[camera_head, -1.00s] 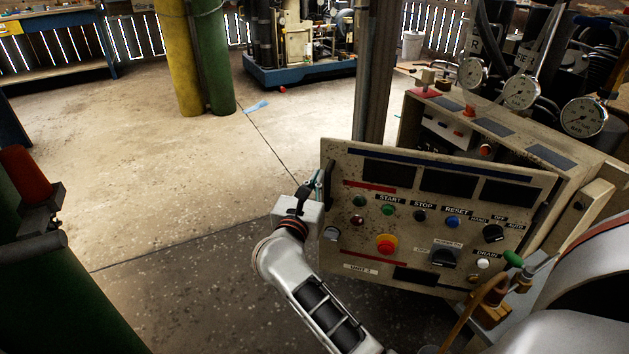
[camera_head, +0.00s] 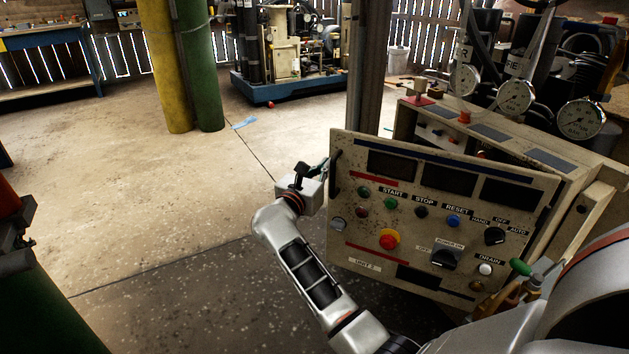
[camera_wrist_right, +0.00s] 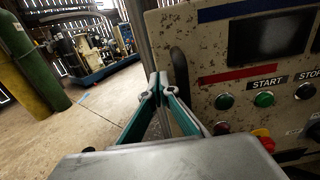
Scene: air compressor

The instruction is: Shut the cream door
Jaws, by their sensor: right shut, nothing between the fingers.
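The cream door (camera_head: 400,240) is a worn panel with screens, a red and yellow knob, and START, STOP and RESET buttons. It stands ajar in front of the cream cabinet box (camera_head: 560,160), with a gap behind its top edge. My right gripper (camera_head: 325,168) is at the door's left edge, near the dark handle. In the right wrist view, its fingers (camera_wrist_right: 158,82) are shut and empty beside the door front (camera_wrist_right: 215,60), close to the black handle (camera_wrist_right: 181,75). I cannot tell whether they touch it. My left gripper is not in view.
A dark post (camera_head: 365,80) stands just behind the door's left edge. Pressure gauges (camera_head: 515,97) and hoses rise behind the cabinet. Yellow (camera_head: 168,65) and green (camera_head: 200,65) cylinders stand at the back left. The concrete floor (camera_head: 150,190) to the left is clear.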

